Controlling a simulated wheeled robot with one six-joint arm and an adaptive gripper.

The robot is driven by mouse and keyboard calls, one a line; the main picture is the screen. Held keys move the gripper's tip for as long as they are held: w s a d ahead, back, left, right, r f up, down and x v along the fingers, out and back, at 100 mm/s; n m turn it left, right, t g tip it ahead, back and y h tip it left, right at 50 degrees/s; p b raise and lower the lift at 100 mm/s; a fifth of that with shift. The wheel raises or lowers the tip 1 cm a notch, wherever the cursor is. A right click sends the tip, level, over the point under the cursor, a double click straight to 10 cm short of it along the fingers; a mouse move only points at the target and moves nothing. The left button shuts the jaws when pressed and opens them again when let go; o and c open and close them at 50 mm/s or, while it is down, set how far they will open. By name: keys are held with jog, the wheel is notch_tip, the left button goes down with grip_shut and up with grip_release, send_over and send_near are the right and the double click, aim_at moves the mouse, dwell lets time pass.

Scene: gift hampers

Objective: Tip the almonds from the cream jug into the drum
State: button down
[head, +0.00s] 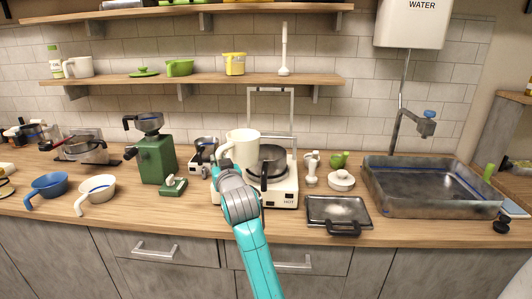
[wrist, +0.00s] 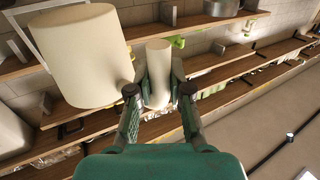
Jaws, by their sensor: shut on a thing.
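The cream jug (head: 243,145) is in the air above the counter, roughly upright in the head view. My gripper (head: 226,168) is shut on its handle, which shows between the fingers (wrist: 158,75) in the wrist view. The jug's pale body (wrist: 88,55) fills the upper left there. No almonds show; the jug's inside is hidden. A dark round vessel with a black handle (head: 270,161), which may be the drum, sits on a white heater marked HOT (head: 284,198). The jug is just left of it in the picture and partly overlaps it.
A green grinder (head: 155,158) and a small dark-topped appliance (head: 203,152) stand left. A white bowl (head: 97,190) and blue bowl (head: 48,186) are farther left. A black tray (head: 338,213) and metal sink (head: 430,185) are right. A metal frame (head: 271,90) rises behind the heater.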

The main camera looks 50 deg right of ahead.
aim_at(218, 150)
jog(key=shift+r, duration=2.55)
